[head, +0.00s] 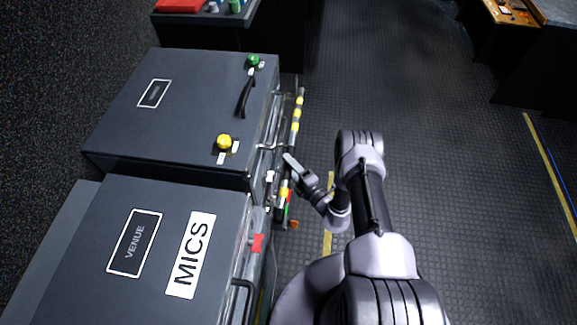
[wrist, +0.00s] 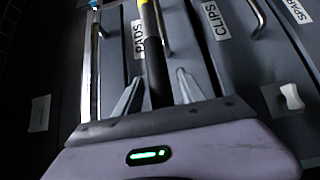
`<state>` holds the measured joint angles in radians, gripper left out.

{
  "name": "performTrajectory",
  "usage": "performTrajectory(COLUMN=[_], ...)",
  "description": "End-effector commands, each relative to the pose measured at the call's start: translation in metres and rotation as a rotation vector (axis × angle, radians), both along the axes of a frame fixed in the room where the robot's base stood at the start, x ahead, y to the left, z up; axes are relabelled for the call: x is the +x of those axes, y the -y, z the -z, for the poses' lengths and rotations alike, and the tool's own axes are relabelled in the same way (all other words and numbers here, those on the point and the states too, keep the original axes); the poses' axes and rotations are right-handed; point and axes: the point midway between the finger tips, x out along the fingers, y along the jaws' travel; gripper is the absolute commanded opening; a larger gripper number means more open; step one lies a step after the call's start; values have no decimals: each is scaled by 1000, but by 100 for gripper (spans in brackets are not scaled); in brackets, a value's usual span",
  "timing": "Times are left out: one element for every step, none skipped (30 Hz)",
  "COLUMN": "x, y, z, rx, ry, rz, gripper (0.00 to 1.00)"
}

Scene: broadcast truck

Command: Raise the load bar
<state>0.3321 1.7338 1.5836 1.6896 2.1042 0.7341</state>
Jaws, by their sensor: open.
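The load bar (head: 297,115), banded yellow and dark, runs low along the front of the grey cases in the head view. It also shows in the wrist view (wrist: 151,45), passing down between my fingers. My gripper (head: 290,162) is at the bar's middle, beside the case fronts. In the wrist view my gripper (wrist: 158,78) is open, with one finger on each side of the bar and gaps visible between. Its palm hides the bar's lower part there.
A grey case (head: 190,100) with a yellow knob and the MICS case (head: 110,270) stand left of the bar. Drawers labelled PADS (wrist: 138,39) and CLIPS (wrist: 215,20) have protruding handles. The dark floor (head: 430,120) is clear on the right.

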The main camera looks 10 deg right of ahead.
Motion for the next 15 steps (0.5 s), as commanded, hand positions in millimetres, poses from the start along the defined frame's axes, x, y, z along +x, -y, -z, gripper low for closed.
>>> performTrajectory(x=[3, 4, 5, 6, 6, 6, 6, 6, 6, 6, 5, 5, 5, 5, 5], y=[-2, -2, -2, -2, -2, -2, -2, -2, -2, -2, -2, -2, -2, -2, -2], z=[1, 0, 0, 0, 0, 0, -1, -1, -1, -1, -1, -1, -1, -1, -1], rx=[-1, -1, -1, 0, 0, 0, 0, 0, 0, 0, 0, 0, 0, 0, 0], ry=[0, 0, 0, 0, 0, 0, 0, 0, 0, 0, 0, 0, 0, 0, 0], rz=[-2, -1, 0, 1, 1, 1, 1, 1, 1, 1, 0, 0, 0, 0, 0], gripper=[47, 47, 47, 47, 47, 47, 47, 47, 47, 47, 41, 33, 27, 21, 13])
